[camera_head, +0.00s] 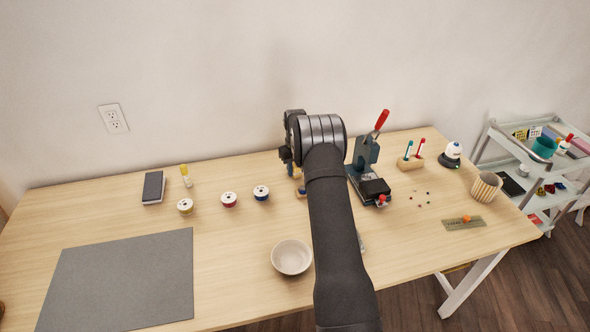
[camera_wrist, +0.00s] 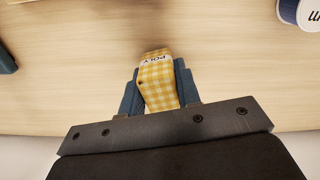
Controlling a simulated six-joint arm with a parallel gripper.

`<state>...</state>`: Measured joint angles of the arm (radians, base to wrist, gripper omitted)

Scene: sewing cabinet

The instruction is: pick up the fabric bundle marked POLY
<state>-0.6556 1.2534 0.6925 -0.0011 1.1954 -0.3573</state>
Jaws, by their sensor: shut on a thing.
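A yellow and white checked fabric bundle (camera_wrist: 157,82) has a white label that reads POLY in the wrist view. My gripper (camera_wrist: 158,88) is shut on it, with a blue-grey finger on each side of the bundle. The table surface lies beyond it; I cannot tell whether the bundle touches the table. In the head view my gripper (camera_head: 291,155) is mostly hidden behind my arm at the back middle of the table. A little yellow shows just below it there, and most of the bundle is hidden.
Several thread spools, such as the blue one (camera_head: 261,192), stand left of my gripper. A press with a red handle (camera_head: 368,165) stands close on its right. A bowl (camera_head: 291,257) sits in front. A grey mat (camera_head: 120,280) lies at left. The table (camera_head: 235,250) is clear between mat and bowl.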

